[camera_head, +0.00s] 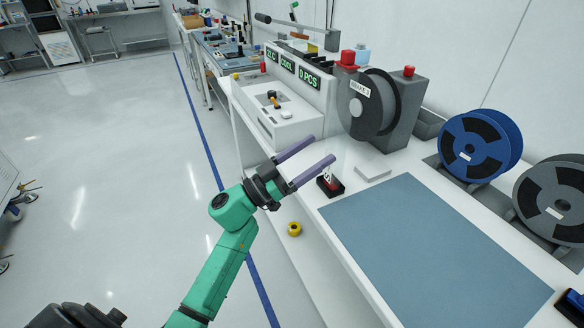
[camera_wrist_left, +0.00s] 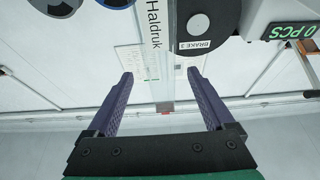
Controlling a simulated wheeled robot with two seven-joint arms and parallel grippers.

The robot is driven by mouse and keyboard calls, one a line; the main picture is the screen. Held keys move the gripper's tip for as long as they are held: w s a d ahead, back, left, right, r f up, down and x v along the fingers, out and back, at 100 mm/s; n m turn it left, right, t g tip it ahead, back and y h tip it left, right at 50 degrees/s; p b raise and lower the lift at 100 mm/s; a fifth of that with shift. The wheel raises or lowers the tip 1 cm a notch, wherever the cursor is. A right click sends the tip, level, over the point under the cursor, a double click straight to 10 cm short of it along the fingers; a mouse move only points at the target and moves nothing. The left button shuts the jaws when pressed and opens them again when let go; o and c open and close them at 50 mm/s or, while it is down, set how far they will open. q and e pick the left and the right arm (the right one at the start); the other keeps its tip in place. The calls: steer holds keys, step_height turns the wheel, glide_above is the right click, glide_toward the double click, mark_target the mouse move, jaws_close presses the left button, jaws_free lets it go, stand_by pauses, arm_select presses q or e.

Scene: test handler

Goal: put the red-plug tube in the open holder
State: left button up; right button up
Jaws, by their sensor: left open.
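My left gripper (camera_head: 322,149) is open, its two purple fingers spread with nothing between them. It points toward the back right, above the bench's left edge; its fingers also show empty in the left wrist view (camera_wrist_left: 160,76). Just beyond the lower finger, a small black block (camera_head: 330,187) stands on the white bench. A small white and red piece (camera_head: 331,177) stands in it; it is too small to tell if this is the red-plug tube. A white handler (camera_head: 289,124) with green displays has a black and orange part on its top. I cannot make out an open holder for certain.
A grey reel (camera_head: 368,103) on a grey stand with red knobs is behind the gripper. A blue-grey mat (camera_head: 430,250) lies clear at the front. Blue (camera_head: 474,146) and grey (camera_head: 552,200) spools line the right. A yellow roll (camera_head: 294,229) sits below the bench top.

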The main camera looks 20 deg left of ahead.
arm_select(q)
steer(key=b+v, duration=0.1)
steer(key=v, duration=0.7)
steer(key=shift+s, duration=0.15)
steer(key=shift+a+f, duration=0.1)
